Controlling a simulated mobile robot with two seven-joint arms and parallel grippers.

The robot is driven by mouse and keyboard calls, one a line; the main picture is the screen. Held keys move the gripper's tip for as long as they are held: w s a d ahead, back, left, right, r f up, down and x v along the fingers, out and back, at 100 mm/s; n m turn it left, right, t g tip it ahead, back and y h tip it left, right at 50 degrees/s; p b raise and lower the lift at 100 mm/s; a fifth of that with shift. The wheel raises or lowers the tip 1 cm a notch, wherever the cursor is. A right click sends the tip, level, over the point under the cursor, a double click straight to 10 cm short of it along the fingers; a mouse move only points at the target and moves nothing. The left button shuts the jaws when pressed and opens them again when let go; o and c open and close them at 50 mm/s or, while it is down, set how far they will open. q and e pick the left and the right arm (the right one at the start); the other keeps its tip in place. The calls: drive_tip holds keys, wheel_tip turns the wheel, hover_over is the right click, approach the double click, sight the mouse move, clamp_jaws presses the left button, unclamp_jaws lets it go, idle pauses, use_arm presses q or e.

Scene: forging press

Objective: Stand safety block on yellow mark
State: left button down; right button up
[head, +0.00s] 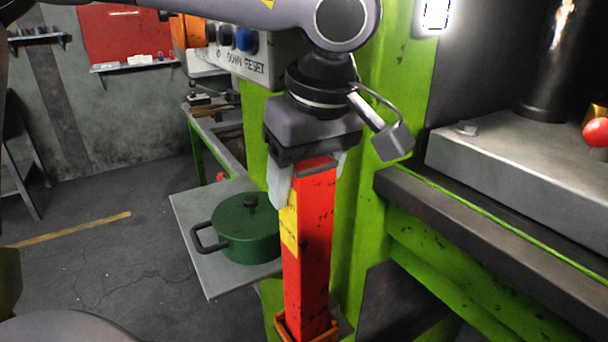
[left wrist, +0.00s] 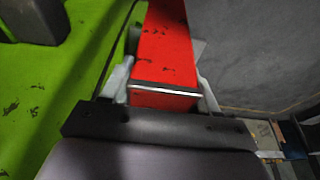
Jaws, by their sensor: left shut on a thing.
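The safety block (head: 317,240) is a tall red post with a yellow label on its left side. It stands about upright in the head view, with its lower end at a small orange-brown holder (head: 291,331). My left gripper (head: 306,180) comes from above and is shut on the block's top end. In the left wrist view the red block (left wrist: 168,50) lies between the two pale fingers of the gripper (left wrist: 165,92). The yellow mark is not visible in either view. My right gripper is not in view.
The green press frame (head: 398,90) stands right behind the block. The press bed edge (head: 470,222) juts out at the right. A green pot (head: 247,232) sits on a grey shelf (head: 192,222) at left. A control box with buttons (head: 245,62) is above. Floor at left is open.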

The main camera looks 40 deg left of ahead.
use_arm(q)
drive_tip(key=shift+f, duration=0.15)
drive_tip(key=shift+c, duration=1.4)
unclamp_jaws()
drive_tip(key=v, duration=0.7)
drive_tip(key=shift+w+a, duration=0.15)
drive_tip(key=shift+w, duration=0.05)
